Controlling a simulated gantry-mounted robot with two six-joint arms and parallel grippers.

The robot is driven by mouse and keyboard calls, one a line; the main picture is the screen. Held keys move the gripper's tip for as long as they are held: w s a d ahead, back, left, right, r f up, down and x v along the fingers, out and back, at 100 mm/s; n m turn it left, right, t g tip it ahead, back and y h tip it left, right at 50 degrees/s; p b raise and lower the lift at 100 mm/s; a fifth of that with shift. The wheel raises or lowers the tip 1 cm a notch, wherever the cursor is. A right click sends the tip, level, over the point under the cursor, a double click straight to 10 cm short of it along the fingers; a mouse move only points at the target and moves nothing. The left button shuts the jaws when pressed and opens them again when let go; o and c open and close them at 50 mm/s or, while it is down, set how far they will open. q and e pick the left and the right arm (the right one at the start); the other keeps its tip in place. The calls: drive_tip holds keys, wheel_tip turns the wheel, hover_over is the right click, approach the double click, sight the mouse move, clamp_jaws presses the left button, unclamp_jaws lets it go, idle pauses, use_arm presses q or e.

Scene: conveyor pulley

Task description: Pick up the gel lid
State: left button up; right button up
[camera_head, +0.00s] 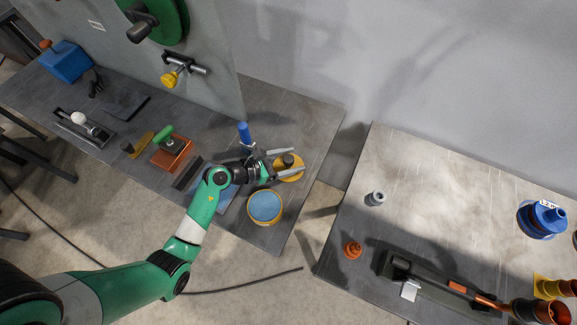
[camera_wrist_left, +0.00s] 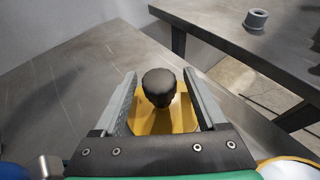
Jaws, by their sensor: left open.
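The gel lid, a yellow disc (camera_head: 291,174) with a dark knob, lies on the left table near its right end. In the left wrist view the black knob (camera_wrist_left: 159,88) stands up between my fingers, with the yellow lid (camera_wrist_left: 165,122) below it. My left gripper (camera_head: 286,161) is open, its two fingers on either side of the knob with gaps showing on both sides. A yellow-rimmed round tub with blue content (camera_head: 265,207) stands beside the lid, towards the front. My right gripper is not in view.
A blue-handled tool (camera_head: 244,133) stands close behind the left gripper. An orange box (camera_head: 172,153) is farther left. A gap separates the left table from the right table (camera_head: 440,180), which holds a grey ring (camera_head: 375,198) and an orange part (camera_head: 352,250).

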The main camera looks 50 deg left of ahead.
sight(296, 163)
use_arm(q)
drive_tip(key=shift+x, duration=1.05)
drive_tip(key=shift+s, duration=0.1)
clamp_jaws()
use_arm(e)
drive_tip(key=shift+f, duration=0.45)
use_arm(q)
drive_tip(key=shift+r+p, duration=0.35)
drive_tip(key=shift+r, duration=0.2)
wheel_tip(296, 163, up, 3)
drive_tip(key=shift+f+p, duration=0.1)
drive_tip(key=shift+p, duration=1)
drive_tip(key=s+d+r+p, duration=0.8)
drive_tip(key=s+d+r, duration=0.1)
drive_tip(key=s+d, duration=0.1)
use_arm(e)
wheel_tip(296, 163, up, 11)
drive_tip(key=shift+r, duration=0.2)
